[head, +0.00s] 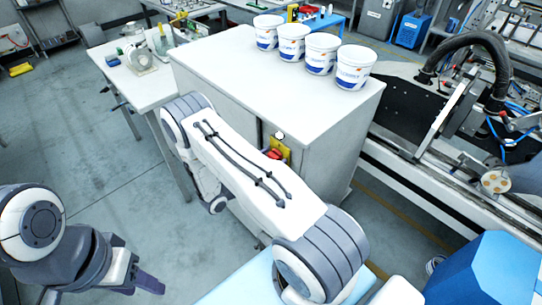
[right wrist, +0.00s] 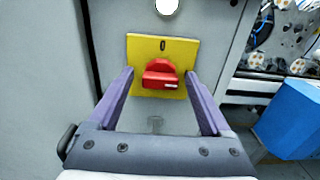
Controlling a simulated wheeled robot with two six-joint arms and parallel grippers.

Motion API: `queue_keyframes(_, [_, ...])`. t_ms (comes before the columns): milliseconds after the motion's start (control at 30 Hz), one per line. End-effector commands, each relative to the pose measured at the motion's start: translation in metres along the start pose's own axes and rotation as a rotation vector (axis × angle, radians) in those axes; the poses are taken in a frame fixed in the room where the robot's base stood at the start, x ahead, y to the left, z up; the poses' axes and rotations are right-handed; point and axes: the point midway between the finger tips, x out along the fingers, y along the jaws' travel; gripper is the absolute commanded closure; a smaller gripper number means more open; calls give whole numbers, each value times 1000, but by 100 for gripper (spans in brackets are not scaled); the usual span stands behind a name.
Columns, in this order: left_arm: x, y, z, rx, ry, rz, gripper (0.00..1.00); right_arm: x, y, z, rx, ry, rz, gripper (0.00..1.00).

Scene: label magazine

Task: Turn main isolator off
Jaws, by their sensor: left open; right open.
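The main isolator is a red rotary knob (right wrist: 160,74) on a yellow square plate (right wrist: 180,48), fixed to the front of a grey cabinet (head: 340,125). A "0" is printed at the top of the plate. The knob lies crosswise, with a white mark at its right end. My right gripper (right wrist: 159,80) is open in the right wrist view, its purple fingers on either side of the knob; I cannot tell whether they touch it. In the head view my arm partly covers the knob and hides this gripper. My left gripper (head: 108,291) is open and empty at lower left.
Several white tubs (head: 292,42) stand on the cabinet top. A white round fitting (right wrist: 167,6) sits above the plate. A white table (head: 150,90) stands left of the cabinet, machinery (head: 460,120) to the right. A blue box (head: 490,275) is at lower right. Floor at left is clear.

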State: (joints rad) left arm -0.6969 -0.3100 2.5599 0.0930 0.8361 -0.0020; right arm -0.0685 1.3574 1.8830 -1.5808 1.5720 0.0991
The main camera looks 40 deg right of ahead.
Motion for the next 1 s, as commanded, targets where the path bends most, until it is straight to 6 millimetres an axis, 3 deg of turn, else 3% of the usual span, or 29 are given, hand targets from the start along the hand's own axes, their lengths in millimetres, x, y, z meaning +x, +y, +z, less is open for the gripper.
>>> queue_keyframes(200, [0,0,0,0,0,0,50,1,0,0,0,0,0,18])
queue_keyframes(233, [0,0,0,0,0,0,50,1,0,0,0,0,0,21])
queue_keyframes(433, [0,0,0,0,0,0,50,0,0,0,0,0,0,98])
queue_keyframes(767, [3,0,0,-1,0,0,50,0,0,-1,-39,0,0,100])
queue_keyframes(1000, [11,-1,1,-2,0,0,50,0,0,-2,-176,0,0,100])
